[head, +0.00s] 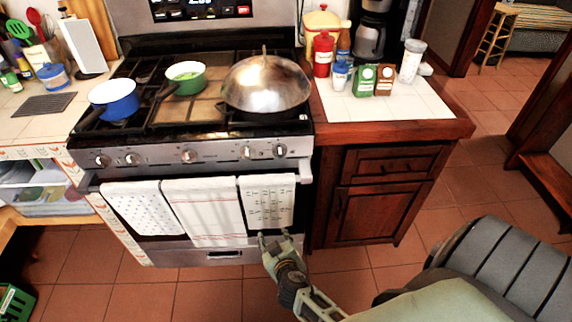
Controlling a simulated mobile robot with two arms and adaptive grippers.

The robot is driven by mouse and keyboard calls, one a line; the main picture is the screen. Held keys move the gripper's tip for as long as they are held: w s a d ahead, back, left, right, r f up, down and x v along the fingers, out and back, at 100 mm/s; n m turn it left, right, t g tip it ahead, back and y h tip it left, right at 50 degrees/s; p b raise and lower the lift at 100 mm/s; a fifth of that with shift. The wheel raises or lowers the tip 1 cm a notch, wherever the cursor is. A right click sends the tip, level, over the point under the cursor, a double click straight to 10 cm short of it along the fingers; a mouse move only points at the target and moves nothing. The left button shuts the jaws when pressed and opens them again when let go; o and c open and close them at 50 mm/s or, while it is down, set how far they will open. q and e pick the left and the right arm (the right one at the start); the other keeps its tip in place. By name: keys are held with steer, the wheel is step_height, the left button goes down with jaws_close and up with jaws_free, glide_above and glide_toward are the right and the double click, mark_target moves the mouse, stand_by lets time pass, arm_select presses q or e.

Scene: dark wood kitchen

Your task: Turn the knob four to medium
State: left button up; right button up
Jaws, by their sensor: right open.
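The stove front panel (215,152) carries a row of several round knobs. From the left they are a far-left knob (102,160), the one beside it (132,158), a middle knob (188,155), then a knob (248,152) right of the middle and the far-right knob (280,150). No numbers are readable, and their settings are too small to tell. My right gripper (274,235) is open and empty. It is low in front of the oven, below the right-hand towel and well below the knobs, apart from them. My left gripper is not in view.
Three towels (202,212) hang on the oven handle below the knobs. A blue pot (114,100), a green pot (186,78) and a domed metal lid (266,84) are on the stovetop. A wooden cabinet (375,213) stands right of the oven. The tiled floor (215,292) in front is clear.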

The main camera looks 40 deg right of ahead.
steer(key=w+d+r+t+h, duration=0.1)
steer(key=r, duration=0.3)
steer(key=w+d+r+m+t+h+b, duration=0.1)
steer(key=w+d+r, duration=0.1)
steer(key=r, duration=0.2)
steer(key=w+d+r+m+t+h, duration=0.1)
steer(key=r, duration=0.3)
steer(key=shift+w+d+r+b, duration=0.15)
steer(key=shift+w+d+b, duration=0.2)
steer(key=m+t+h, duration=0.1)
steer(key=h, duration=0.1)
glide_toward(282, 152)
steer(key=p+x, duration=0.1)
steer(key=x, duration=0.6)
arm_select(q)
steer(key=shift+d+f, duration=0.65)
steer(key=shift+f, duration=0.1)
arm_select(e)
steer(key=shift+w+d, duration=0.3)
steer(key=shift+w, duration=0.15)
steer(key=c, duration=1)
